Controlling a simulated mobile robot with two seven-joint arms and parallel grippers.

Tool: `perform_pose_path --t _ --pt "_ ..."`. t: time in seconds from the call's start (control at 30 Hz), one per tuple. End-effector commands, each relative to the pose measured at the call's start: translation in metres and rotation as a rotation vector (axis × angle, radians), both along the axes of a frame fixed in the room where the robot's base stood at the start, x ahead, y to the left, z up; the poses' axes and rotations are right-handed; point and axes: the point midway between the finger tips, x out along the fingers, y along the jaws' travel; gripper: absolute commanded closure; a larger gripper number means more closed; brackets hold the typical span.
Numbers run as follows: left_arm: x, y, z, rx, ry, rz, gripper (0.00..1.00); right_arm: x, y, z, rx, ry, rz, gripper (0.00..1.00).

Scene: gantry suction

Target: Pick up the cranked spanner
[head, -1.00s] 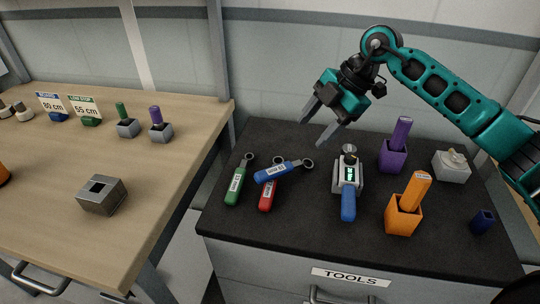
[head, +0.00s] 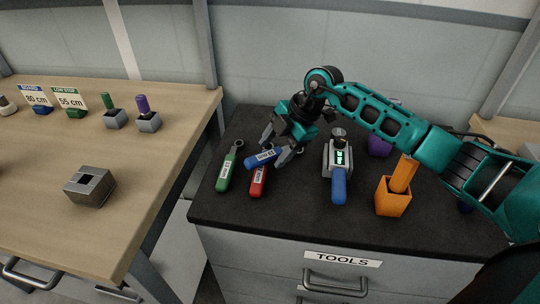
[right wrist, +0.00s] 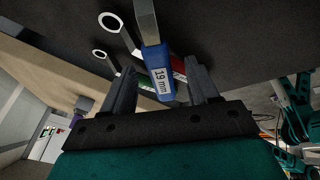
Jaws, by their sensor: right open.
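Three ring-ended spanners lie on the dark top of the tool cabinet: a green-handled one (head: 226,173), a red-handled one (head: 258,182) and a blue-handled one (head: 258,159) lying across the red one. I cannot tell from their shape which is cranked. My right gripper (head: 274,150) is open over the blue spanner, one finger on each side of it. In the right wrist view the blue handle (right wrist: 158,68), labelled 19 mm, shows between the open fingers (right wrist: 160,84); contact is not clear. My left gripper is out of view.
Right of the spanners stands a grey device with a lit display and blue handle (head: 339,185). Beyond it are an orange holder (head: 392,198) and a purple holder (head: 379,146), partly behind my right arm. A wooden bench (head: 60,235) is at left.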

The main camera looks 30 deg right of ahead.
Motion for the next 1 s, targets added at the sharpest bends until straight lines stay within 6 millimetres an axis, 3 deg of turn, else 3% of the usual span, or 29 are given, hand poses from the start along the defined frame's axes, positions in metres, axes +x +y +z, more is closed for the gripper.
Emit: perform_pose_path --t 0.27,0.87,1.0 --pt "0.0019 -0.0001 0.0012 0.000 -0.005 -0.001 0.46 0.0007 0.0010 -0.0020 0.000 -0.001 0.000 0.42" --pt "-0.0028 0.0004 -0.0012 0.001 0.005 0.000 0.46 0.0007 0.0007 -0.0014 0.000 -0.001 0.000 1.00" --pt "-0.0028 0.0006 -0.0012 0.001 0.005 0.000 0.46 0.0010 0.0008 -0.0008 0.001 -0.003 -0.001 1.00"
